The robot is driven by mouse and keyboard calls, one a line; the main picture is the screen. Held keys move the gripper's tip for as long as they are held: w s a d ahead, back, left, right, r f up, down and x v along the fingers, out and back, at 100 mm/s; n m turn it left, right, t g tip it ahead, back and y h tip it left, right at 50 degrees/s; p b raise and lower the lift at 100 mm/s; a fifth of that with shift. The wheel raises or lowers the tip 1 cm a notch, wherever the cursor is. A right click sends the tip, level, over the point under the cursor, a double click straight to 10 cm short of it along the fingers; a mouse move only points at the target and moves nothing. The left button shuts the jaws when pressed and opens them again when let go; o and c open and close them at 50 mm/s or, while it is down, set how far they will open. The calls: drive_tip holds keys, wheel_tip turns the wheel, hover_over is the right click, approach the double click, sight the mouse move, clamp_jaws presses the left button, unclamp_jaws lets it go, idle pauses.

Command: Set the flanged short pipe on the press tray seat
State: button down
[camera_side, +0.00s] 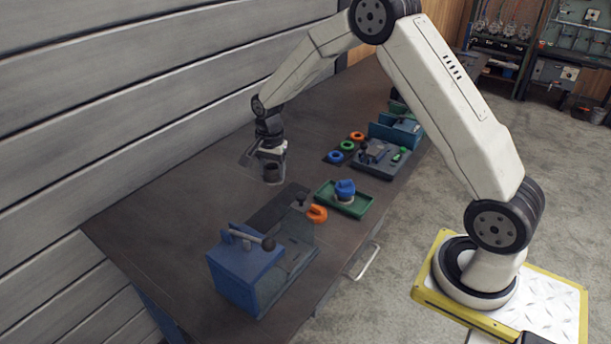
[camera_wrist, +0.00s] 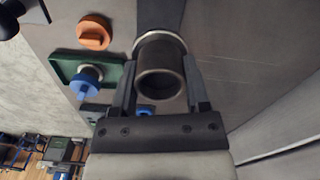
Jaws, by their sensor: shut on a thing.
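My gripper (camera_side: 271,157) is shut on the flanged short pipe (camera_side: 273,173), a dark grey hollow cylinder, and holds it over the bench. In the wrist view the pipe (camera_wrist: 161,80) sits between both fingers, with its open end facing the camera and a paler flange rim at the far end. The press (camera_side: 246,262) is a blue box with a black-knobbed lever, nearer the side camera than the pipe. A dark flat tray (camera_side: 272,206) extends from it, beside clear panels. I cannot make out the seat itself.
A green tray (camera_side: 329,200) holds a blue-topped part (camera_side: 345,188). The bench left of my gripper is clear.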

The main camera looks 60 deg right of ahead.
sight(272, 166)
drive_tip(key=shift+r, duration=0.15)
idle(0.5)
drive_tip(key=shift+r, duration=2.85)
drive_tip(key=shift+r, duration=0.55)
drive_tip(key=s+a+r+n, duration=0.4)
drive_tip(key=s+a+n, duration=0.2)
drive_tip(key=s+a, duration=0.55)
drive_tip(key=f, duration=1)
drive_tip(key=d+f, duration=0.1)
drive_tip(key=f, duration=0.5)
drive_tip(key=shift+f, duration=0.2)
drive_tip(key=shift+f, duration=1.05)
